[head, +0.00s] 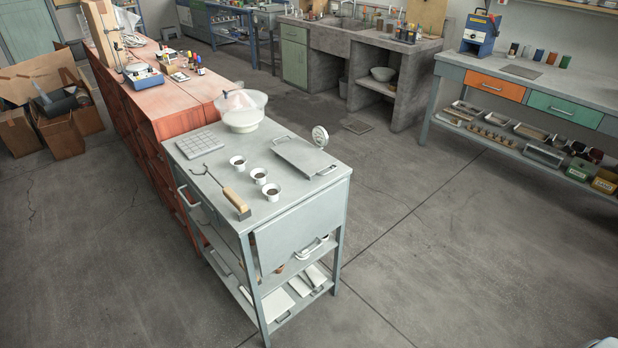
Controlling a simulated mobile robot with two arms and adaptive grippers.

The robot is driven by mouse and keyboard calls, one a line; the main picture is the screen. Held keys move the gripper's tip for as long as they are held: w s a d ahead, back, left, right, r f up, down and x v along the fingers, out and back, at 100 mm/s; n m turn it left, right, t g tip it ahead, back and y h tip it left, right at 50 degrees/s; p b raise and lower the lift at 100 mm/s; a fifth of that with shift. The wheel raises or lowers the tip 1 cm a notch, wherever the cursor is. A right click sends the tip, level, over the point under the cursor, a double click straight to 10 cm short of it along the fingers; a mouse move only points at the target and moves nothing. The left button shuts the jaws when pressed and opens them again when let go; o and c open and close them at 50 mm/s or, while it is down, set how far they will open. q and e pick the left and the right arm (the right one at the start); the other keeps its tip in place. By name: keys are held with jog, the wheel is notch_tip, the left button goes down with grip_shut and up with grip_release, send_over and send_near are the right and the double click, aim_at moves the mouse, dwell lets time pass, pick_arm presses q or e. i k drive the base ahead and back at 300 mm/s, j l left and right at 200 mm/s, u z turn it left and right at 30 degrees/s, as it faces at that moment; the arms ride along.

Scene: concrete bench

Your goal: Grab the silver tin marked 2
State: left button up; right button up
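I cannot make out a silver tin marked 2 in the head view. Three small pale cups with dark contents, one of them the middle cup (259,177), stand on the grey metal cart (290,208) in front of me. A round silver-white disc (320,136) stands upright at the cart's back right corner; no number is readable on it. Several small containers (539,55) stand on the right bench, too small to read. Neither of my grippers is in view.
The cart top also holds a white bowl (242,118), a flat tray (303,157), a gridded plate (200,144) and a wooden-handled tool (236,201). A red bench (170,110) adjoins it. Bare concrete floor (470,240) lies open to the right.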

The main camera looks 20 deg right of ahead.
aim_at(260, 175)
jog(key=j+z, duration=1.3)
jog(key=j, duration=0.2)
jog(key=k+j, duration=0.1)
jog(key=j, duration=0.25)
jog(key=k+j, duration=0.15)
jog(key=j, duration=0.15)
jog(key=k+j+z, duration=0.1)
jog(key=j, duration=0.25)
